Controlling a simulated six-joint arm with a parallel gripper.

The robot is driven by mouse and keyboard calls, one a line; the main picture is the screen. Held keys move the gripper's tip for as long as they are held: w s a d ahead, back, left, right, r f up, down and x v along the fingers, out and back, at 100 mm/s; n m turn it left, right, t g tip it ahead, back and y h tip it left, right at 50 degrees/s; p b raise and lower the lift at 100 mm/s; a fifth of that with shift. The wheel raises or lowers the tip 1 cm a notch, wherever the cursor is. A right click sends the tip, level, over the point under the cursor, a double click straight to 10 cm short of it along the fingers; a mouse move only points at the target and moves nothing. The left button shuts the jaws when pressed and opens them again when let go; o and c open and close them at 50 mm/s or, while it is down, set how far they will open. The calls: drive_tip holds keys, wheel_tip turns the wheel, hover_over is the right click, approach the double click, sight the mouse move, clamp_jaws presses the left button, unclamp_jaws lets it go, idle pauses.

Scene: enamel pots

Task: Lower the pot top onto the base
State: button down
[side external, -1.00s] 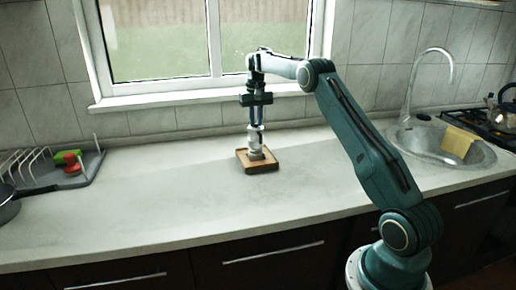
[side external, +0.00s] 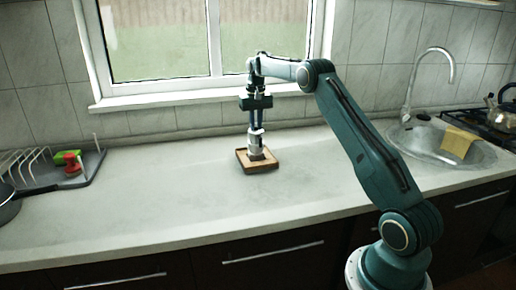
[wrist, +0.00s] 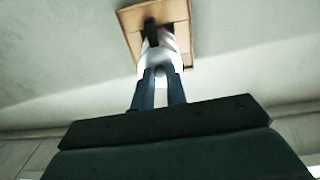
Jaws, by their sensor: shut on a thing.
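My gripper (side external: 256,131) points straight down above the wooden board and is shut on the white pot top (side external: 256,140). In the wrist view my two fingers (wrist: 160,76) reach the white enamel (wrist: 158,58). The pot base (side external: 256,153) stands on the board, directly under the top. The two look stacked with no clear gap between them, but the fingers and small size hide whether the top is fully seated. A dark part (wrist: 150,33) shows beyond the white enamel in the wrist view; I cannot tell which piece it belongs to.
The square wooden board (side external: 248,168) lies on the pale counter (side external: 160,200), with free room around it. A dish rack (side external: 90,165) with red and green items is at the left. The window wall is behind.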

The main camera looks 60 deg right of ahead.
drive_tip(key=shift+f, duration=0.7)
idle(0.5)
drive_tip(key=c, duration=1.3)
unclamp_jaws()
drive_tip(key=shift+c, duration=0.2)
wheel_tip(320, 180, up, 12)
